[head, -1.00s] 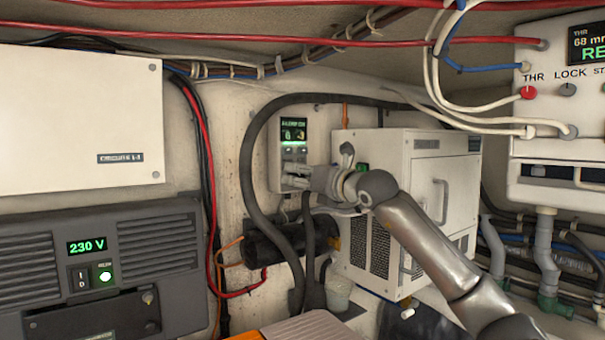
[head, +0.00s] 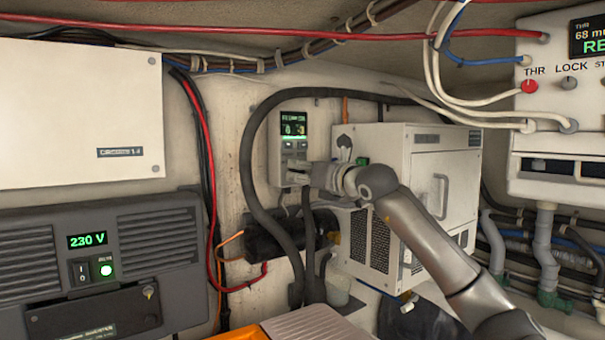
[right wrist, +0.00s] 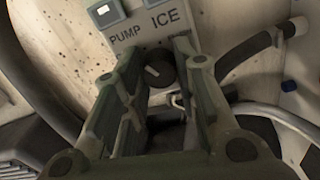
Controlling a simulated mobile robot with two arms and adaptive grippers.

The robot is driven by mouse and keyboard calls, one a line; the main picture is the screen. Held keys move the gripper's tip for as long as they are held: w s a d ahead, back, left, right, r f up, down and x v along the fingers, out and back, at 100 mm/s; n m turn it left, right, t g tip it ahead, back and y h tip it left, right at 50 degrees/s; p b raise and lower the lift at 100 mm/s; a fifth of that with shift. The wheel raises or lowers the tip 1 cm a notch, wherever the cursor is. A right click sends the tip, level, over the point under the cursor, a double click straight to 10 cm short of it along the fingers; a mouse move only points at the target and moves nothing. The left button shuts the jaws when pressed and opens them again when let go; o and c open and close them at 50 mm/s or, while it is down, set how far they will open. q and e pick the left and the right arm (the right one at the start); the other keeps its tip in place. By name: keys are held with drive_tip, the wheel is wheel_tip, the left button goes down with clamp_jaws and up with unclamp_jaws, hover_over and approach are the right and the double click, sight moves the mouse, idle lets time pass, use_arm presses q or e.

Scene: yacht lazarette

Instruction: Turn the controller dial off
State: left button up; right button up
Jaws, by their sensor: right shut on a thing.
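The controller (head: 294,138) is a narrow pale panel on the back wall in the head view, with a lit green display and small buttons below it. In the right wrist view its lower face carries the labels PUMP and ICE. The dark round dial (right wrist: 160,70) sits below these labels, with a pale pointer mark on its face. My right gripper (head: 301,174) is at the bottom of the controller, its fingers shut on the dial from both sides. The fingers hide the dial in the head view. My left gripper is not in view.
A thick black hose (head: 247,165) arches left of the controller. A white vented box (head: 398,230) stands close on the right, behind my right arm. A dark inverter unit (head: 150,250) reading 230 V is at left. A thruster panel (head: 552,105) hangs at right.

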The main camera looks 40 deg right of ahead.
drive_tip(key=n, duration=0.4)
drive_tip(key=shift+n, duration=2)
drive_tip(key=o, duration=1)
drive_tip(key=shift+o, duration=0.2)
